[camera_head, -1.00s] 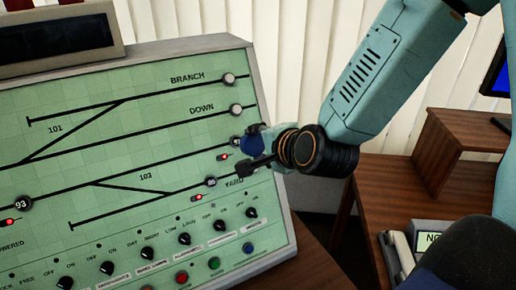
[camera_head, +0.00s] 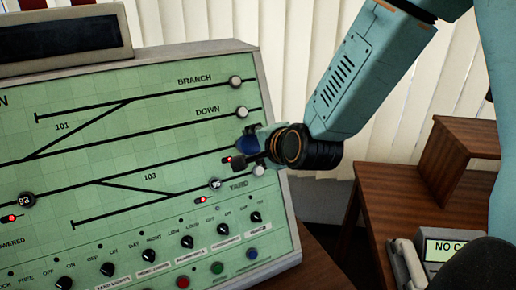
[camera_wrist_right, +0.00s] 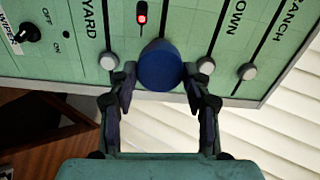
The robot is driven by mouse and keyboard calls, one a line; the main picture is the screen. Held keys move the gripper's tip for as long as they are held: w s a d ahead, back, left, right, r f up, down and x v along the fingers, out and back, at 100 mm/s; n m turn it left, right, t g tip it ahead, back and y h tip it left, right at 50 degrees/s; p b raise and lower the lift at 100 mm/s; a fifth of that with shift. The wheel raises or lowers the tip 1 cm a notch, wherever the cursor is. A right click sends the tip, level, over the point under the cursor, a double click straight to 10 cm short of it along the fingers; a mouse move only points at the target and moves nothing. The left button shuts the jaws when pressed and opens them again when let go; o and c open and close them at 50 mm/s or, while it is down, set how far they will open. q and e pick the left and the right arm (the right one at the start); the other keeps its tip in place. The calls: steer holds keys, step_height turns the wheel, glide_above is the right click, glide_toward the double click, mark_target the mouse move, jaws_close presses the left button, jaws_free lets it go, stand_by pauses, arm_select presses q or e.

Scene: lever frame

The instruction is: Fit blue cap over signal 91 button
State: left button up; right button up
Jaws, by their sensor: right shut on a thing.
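The blue cap (camera_head: 247,145) is between the fingers of my right gripper (camera_head: 254,148), held at the right side of the green panel (camera_head: 130,150). In the right wrist view the round blue cap (camera_wrist_right: 160,66) faces me, with a finger on each side, in front of the panel. The signal 91 button is hidden behind the cap and gripper. I cannot tell whether the cap touches the button or panel. A red light (camera_head: 227,160) shows just left of the gripper. My left gripper is out of view.
White buttons BRANCH (camera_head: 235,81) and DOWN (camera_head: 242,112) stand above the cap. The YARD button (camera_head: 258,170) and a numbered button (camera_head: 215,184) are just below. Knobs (camera_head: 187,242) line the lower panel. A wooden desk (camera_head: 410,185) is at right.

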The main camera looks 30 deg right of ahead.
steer(key=shift+w+d+f, duration=0.2)
steer(key=shift+w+f, duration=0.1)
steer(key=shift+w, duration=0.1)
steer(key=shift+b+x, duration=0.45)
steer(key=shift+x, duration=0.45)
steer(key=shift+w+a+f, duration=0.2)
steer(key=shift+w+f, duration=0.05)
steer(key=shift+w, duration=0.2)
steer(key=shift+w+b, duration=0.15)
steer(key=shift+b, duration=0.3)
steer(key=shift+w+d+f, duration=0.2)
steer(key=shift+w, duration=0.25)
steer(key=shift+a, duration=0.1)
steer(key=shift+s, duration=0.1)
steer(key=shift+s+r, duration=0.1)
steer(key=shift+s, duration=0.05)
